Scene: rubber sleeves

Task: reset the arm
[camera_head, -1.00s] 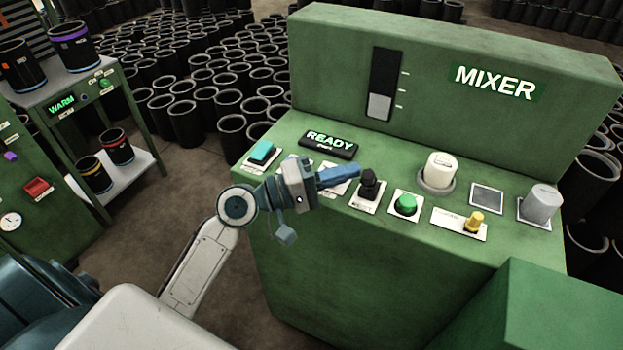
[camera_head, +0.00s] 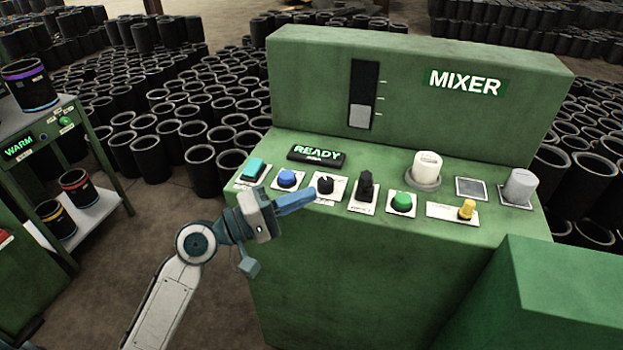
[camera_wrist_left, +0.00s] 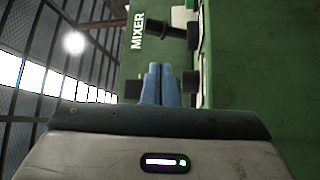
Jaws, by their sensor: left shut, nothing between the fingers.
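My left arm comes in from the lower left in the head view. Its left gripper (camera_head: 312,194) is at the front of the mixer's control panel, close to the black knob (camera_head: 325,185); whether it touches is unclear. The blue fingers are together with nothing between them. In the left wrist view the fingers (camera_wrist_left: 161,84) also lie side by side, pointing at the green mixer (camera_wrist_left: 230,60). The mixer (camera_head: 400,240) stands at the centre and its display (camera_head: 316,153) reads READY. My right gripper is not in view.
The panel carries a teal switch (camera_head: 253,169), a blue button (camera_head: 287,178), a black lever (camera_head: 365,186), a green button (camera_head: 402,201) and a yellow knob (camera_head: 467,209). A shelf (camera_head: 85,215) with banded sleeves stands left. Black sleeves crowd the floor behind.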

